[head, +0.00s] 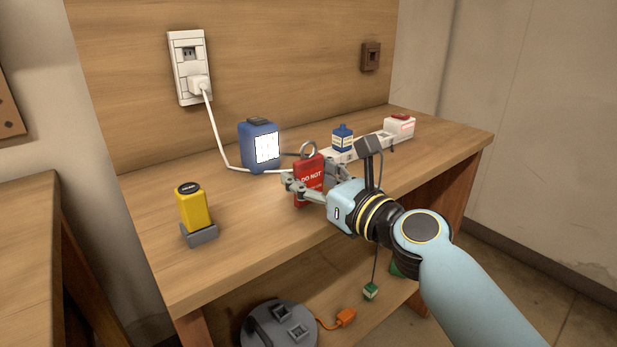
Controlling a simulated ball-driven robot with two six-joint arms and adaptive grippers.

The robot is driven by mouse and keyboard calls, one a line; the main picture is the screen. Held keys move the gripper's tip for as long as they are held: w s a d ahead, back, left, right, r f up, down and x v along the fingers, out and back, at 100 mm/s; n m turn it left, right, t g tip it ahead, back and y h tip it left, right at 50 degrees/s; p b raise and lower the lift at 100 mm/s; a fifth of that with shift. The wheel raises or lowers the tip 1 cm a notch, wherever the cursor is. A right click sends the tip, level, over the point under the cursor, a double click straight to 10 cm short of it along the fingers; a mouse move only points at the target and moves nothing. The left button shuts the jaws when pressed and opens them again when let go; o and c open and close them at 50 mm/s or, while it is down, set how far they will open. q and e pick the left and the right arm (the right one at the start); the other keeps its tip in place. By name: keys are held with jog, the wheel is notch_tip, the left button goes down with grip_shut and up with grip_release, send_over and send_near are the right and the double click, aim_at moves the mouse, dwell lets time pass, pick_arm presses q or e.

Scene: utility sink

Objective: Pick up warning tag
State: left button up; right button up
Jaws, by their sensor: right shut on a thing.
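The warning tag (309,184) is a red plate with white lettering that includes "DO NOT", with a grey ring at its top. It stands upright at the middle of the wooden bench, near the front edge. My right gripper (305,190) reaches in from the right and is shut on the tag, with fingers at its sides. The gripper covers part of the tag's right and lower area. I cannot tell whether the tag's bottom touches the bench. My left gripper is not in view.
A blue container (259,146) with a white label stands behind the tag. A yellow device (192,208) sits in a grey base at left. A white power strip (368,145) lies behind, with a blue plug-like block (342,138). A white cord runs from the wall outlet (190,66).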

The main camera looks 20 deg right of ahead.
aim_at(313, 154)
jog(key=r+p, duration=0.1)
jog(key=r, duration=0.2)
jog(key=r+p, duration=0.1)
jog(key=shift+d+r+p, duration=0.2)
jog(key=shift+d+p, duration=0.1)
jog(key=shift+d, duration=0.1)
jog(key=d+r+p, duration=0.2)
jog(key=d+r, duration=0.4)
jog(key=d, duration=0.5)
jog(key=shift+w, duration=0.35)
jog(key=shift+a, duration=0.1)
